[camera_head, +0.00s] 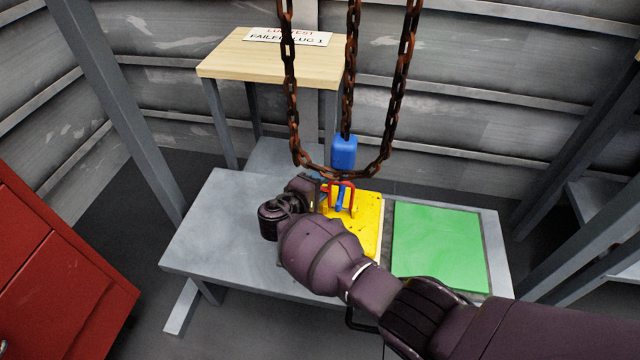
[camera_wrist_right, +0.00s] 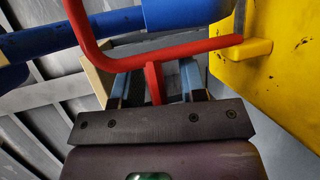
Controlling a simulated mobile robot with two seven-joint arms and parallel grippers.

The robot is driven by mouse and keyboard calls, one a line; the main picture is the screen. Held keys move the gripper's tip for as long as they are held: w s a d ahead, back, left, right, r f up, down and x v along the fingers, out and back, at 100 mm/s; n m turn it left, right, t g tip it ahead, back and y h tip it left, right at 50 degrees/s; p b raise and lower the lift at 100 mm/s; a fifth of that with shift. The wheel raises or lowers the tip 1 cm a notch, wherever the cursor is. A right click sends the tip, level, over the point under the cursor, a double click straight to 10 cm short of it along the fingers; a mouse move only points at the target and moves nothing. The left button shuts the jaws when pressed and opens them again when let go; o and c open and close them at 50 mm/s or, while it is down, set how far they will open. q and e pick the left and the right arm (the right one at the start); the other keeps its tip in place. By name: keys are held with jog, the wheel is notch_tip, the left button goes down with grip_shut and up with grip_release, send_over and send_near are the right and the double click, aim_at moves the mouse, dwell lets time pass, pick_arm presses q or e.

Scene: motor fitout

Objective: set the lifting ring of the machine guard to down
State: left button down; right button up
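The machine guard (camera_head: 366,238) is a yellow plate lying on the grey bench, and it also shows at the right of the right wrist view (camera_wrist_right: 275,70). The red lifting ring (camera_head: 345,188) stands up from the guard. In the right wrist view the red ring (camera_wrist_right: 185,49) crosses above my fingers, with a short red stem reaching down between them. My right gripper (camera_head: 320,190) is at the ring's left side. In the right wrist view its fingers (camera_wrist_right: 153,82) are apart, one either side of the red stem. My left gripper is out of view.
A rusty chain (camera_head: 293,110) hangs in a loop just above the ring, with a blue block (camera_head: 344,152) on another strand. A green panel (camera_head: 438,247) lies right of the guard. A wooden-topped table (camera_head: 270,65) stands behind; a red cabinet (camera_head: 60,270) stands left.

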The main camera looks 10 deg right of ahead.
grip_shut()
